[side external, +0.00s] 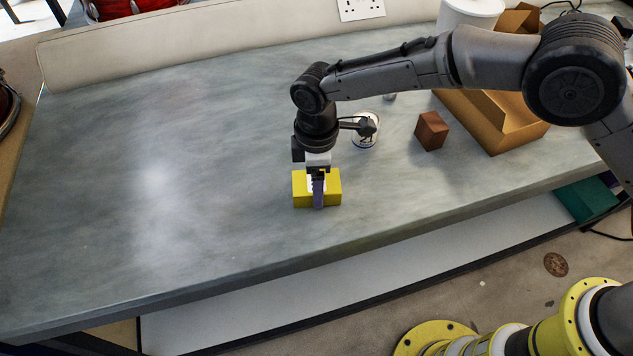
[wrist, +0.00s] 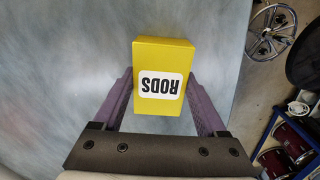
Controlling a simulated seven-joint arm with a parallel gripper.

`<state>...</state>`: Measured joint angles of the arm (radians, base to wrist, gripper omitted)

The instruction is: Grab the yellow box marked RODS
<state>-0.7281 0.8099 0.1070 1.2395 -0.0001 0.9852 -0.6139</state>
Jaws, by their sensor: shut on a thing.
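The yellow box (side external: 300,190) is near the front middle of the grey bench in the side view. In the wrist view the yellow box (wrist: 163,52) shows a white label reading RODS, upside down. My gripper (side external: 318,190) points down over the box, with a finger in front of its near face. In the wrist view my gripper's purple fingers (wrist: 165,98) stand on either side of the box, shut on it. Whether the box touches the bench or is just above it, I cannot tell.
A brown block (side external: 431,131) and a white can (side external: 365,131) stand right of the box. An open cardboard box (side external: 500,125) lies farther right, and a white cylinder (side external: 470,12) stands at the back. The bench's left half (side external: 150,180) is clear; its front edge is close.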

